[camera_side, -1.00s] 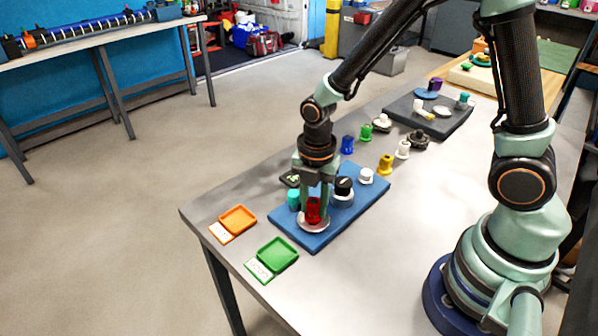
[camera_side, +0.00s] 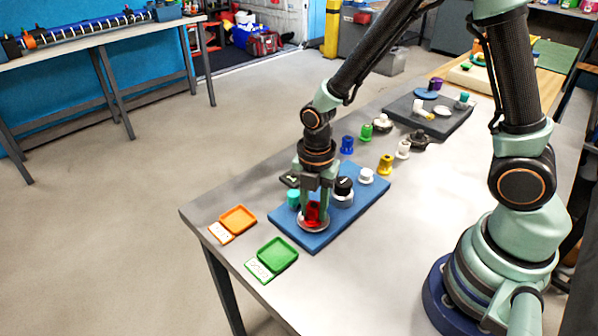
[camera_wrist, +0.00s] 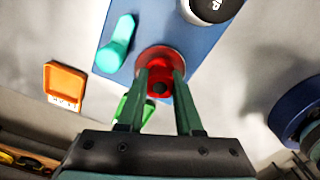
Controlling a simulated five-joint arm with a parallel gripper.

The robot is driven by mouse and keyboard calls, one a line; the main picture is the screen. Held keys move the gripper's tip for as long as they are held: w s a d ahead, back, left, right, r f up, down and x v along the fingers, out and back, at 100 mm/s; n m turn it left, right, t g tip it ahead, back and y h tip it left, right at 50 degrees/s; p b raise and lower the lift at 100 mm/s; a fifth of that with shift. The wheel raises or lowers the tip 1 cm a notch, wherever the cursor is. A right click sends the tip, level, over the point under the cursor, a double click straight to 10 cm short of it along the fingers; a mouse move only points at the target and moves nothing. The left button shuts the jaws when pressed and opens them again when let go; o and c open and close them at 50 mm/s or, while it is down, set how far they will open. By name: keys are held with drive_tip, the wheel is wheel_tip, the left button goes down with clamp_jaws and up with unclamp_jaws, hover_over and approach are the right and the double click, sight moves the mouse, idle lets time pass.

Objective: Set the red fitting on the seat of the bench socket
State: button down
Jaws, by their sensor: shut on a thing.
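The red fitting (camera_side: 312,212) stands between the fingers of my gripper (camera_side: 313,208) at the near part of the blue board. It appears upright in the side view. In the wrist view the red fitting (camera_wrist: 160,82) sits between both fingertips of my gripper (camera_wrist: 160,78).
The blue board (camera_side: 345,222) also bears a teal piece (camera_side: 293,199), a black-topped white piece (camera_side: 343,192) and a small white piece (camera_side: 366,176). An orange tray (camera_side: 237,219) and a green tray (camera_side: 278,254) lie to the left. Several coloured fittings stand behind the board.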

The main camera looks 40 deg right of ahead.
drive_tip(key=shift+f, duration=0.15)
drive_tip(key=c, duration=0.5)
unclamp_jaws()
wheel_tip(320, 180, up, 12)
wheel_tip(320, 180, up, 5)
drive_tip(key=m+t, duration=0.2)
drive_tip(key=m, duration=0.7)
hover_over(314, 205)
drive_tip(key=s+d, duration=0.2)
drive_tip(key=d, duration=0.1)
drive_tip(key=s+d+r+m+t, duration=0.2)
drive_tip(key=d+r+m+t, duration=0.1)
drive_tip(key=m, duration=1)
drive_tip(key=shift+s+d+r+t, duration=0.2)
drive_tip(key=shift+s+r+t, duration=0.1)
drive_tip(key=shift+r, duration=0.55)
